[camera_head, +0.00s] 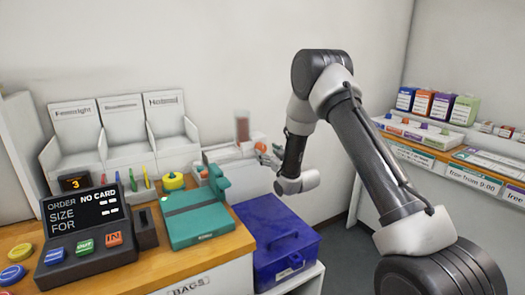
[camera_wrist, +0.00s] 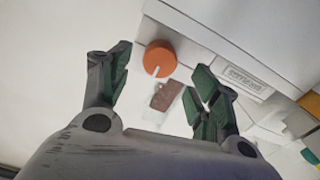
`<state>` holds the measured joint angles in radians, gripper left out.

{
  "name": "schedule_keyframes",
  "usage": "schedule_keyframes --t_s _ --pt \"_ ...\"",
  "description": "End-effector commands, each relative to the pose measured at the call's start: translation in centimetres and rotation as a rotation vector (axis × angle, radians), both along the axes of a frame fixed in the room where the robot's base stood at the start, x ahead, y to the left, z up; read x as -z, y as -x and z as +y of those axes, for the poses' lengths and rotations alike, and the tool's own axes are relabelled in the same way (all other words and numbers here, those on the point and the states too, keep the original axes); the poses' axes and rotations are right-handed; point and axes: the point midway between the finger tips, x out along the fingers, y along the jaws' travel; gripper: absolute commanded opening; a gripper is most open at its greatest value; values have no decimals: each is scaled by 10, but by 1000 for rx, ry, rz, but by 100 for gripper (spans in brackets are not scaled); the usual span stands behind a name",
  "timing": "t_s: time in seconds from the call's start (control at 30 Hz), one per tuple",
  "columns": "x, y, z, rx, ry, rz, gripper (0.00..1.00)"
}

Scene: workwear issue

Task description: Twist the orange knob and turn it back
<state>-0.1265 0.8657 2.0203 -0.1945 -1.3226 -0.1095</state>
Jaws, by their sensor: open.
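The orange knob (camera_wrist: 160,58) is round with a pale pointer mark at its lower edge. It is on the face of a white unit (camera_wrist: 215,45), seen in the wrist view. My gripper (camera_wrist: 163,75) is open, its two green-padded fingers spread wide apart. The knob shows between and beyond the fingertips, nearer the left one, and no finger appears to touch it.
A reddish-brown, partly clear container (camera_head: 242,126) stands by the white unit. A teal box (camera_head: 197,222) and an order terminal (camera_head: 90,225) are on the wooden counter. A blue lidded box (camera_head: 280,245) is below my gripper. Stocked shelves (camera_head: 450,140) are at right.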

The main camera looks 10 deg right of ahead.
Motion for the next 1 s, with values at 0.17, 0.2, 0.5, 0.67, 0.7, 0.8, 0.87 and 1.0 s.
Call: schedule_keyframes --t_s 0.17,0.2,0.5,0.67,0.7,0.8,0.87,1.0 --pt "0 -28 10 -1 0 0 62" --pt "0 -33 11 -1 0 0 62" --pt "1 -45 15 0 0 3 62" --pt "0 -45 15 0 0 3 55" --pt "0 -45 15 0 0 3 47" --pt "0 -45 15 0 0 3 29" --pt "0 -45 15 0 0 3 18" --pt "0 -45 15 0 7 1 16"
